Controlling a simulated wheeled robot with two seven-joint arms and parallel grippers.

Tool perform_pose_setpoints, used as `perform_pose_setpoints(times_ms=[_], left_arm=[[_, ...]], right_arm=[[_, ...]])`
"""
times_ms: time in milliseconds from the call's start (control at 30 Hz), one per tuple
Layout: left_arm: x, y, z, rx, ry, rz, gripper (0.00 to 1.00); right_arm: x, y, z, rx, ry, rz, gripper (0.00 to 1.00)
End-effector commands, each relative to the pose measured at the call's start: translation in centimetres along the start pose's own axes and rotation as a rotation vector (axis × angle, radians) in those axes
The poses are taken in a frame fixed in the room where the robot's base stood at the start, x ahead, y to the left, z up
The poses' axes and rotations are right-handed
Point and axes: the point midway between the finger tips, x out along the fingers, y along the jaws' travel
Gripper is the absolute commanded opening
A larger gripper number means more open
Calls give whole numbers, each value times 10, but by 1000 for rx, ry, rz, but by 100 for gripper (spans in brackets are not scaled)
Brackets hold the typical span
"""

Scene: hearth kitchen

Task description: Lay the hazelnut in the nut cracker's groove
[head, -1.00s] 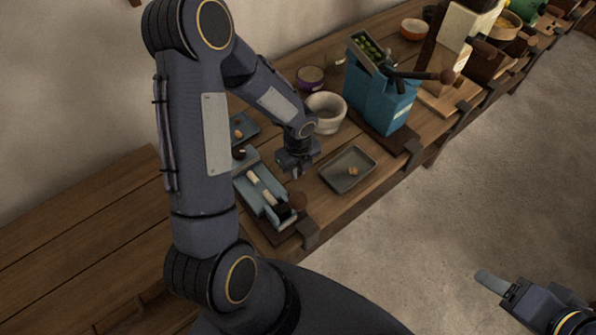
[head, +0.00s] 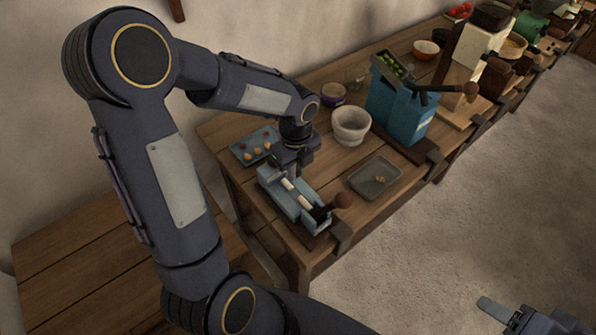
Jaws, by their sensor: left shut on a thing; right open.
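The nut cracker (head: 311,213) is a light blue, long device near the table's front left end, with pale cylinders along its top and a dark lever with a round brown knob. My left gripper (head: 287,166) points down at its far end, close above or beside it. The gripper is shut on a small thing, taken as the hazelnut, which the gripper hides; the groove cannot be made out. A blue tray (head: 238,152) with several small brown nuts lies just behind. My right gripper (head: 497,310) is open, over the floor at lower right, partly cut off.
A grey tray (head: 362,188) with a small tan piece lies right of the nut cracker. A white bowl (head: 351,136) and a purple jar (head: 333,97) stand behind. A blue press (head: 398,112) with a long lever rises further right. Bare tabletop separates them.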

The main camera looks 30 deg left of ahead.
Motion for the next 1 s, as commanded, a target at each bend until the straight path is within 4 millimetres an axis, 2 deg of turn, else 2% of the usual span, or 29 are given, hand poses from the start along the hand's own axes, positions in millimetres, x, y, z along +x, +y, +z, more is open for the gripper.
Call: perform_pose_setpoints(times_ms=[267, 1000], left_arm=[[6, 0, 0, -9, 1, -1, 0], [62, 0, 0, -8, 1, 0, 0]], right_arm=[[7, 3, 3, 0, 0, 0, 56], [45, 20, 22, 0, 0, 0, 56]])
